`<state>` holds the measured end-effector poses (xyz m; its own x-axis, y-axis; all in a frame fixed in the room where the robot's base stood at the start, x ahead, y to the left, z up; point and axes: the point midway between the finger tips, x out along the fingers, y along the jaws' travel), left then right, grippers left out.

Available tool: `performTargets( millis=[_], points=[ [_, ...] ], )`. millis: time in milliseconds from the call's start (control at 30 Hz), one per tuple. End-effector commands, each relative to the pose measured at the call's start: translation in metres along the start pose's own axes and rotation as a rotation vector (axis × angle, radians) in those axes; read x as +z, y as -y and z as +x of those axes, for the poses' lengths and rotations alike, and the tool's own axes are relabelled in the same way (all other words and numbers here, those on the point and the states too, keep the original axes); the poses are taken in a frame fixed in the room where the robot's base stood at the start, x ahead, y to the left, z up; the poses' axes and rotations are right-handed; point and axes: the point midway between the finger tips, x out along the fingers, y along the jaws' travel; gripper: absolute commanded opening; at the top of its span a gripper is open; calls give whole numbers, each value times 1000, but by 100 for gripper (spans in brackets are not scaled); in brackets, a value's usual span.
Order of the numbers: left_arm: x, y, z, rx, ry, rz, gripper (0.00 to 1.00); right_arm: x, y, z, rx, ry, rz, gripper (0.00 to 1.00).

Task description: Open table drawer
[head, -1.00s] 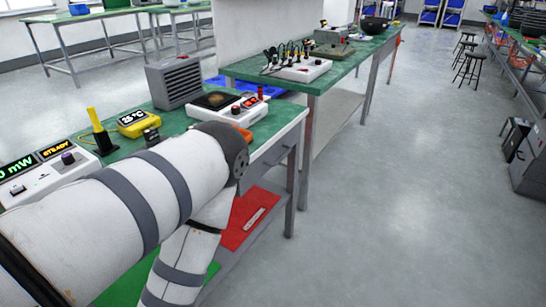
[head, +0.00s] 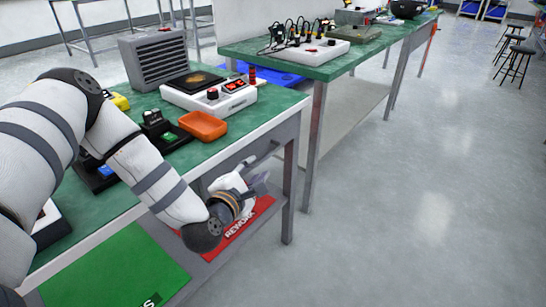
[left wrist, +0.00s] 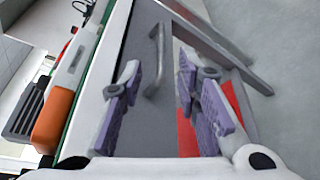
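The table drawer is a grey front under the green tabletop, best seen in the left wrist view (left wrist: 139,45). It looks shut. Its grey bar handle (head: 268,153) is just above my left gripper (head: 258,183) in the head view. In the left wrist view the handle (left wrist: 157,60) stands between and ahead of the two purple-padded fingers of my left gripper (left wrist: 160,80). The fingers are open and hold nothing; whether they touch the handle cannot be told. My right gripper is in neither view.
On the green tabletop (head: 100,205) are an orange tray (head: 203,125), a white hotplate (head: 208,95) and a grey heater box (head: 155,58). A red rework mat (head: 240,225) and a green mat (head: 115,270) lie on the lower shelf.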

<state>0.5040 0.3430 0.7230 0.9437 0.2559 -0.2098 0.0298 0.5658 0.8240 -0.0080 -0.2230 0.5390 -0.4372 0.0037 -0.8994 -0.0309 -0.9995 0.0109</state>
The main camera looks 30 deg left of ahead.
Motion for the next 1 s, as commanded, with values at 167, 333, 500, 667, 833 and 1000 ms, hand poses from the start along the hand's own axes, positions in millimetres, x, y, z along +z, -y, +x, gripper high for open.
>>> performTargets(
  millis=[167,333,500,667,833,1000],
  points=[
    [-1,2,48,0,0,5,30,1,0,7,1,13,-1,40],
    [-1,3,81,-4,-1,5,30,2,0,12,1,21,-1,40],
    [0,2,94,-5,0,4,30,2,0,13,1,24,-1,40],
    [0,2,95,-6,0,4,30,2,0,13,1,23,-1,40],
    [0,2,95,-6,-1,4,7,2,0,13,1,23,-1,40],
    [0,2,94,-6,-1,4,0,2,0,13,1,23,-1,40]
  ],
)
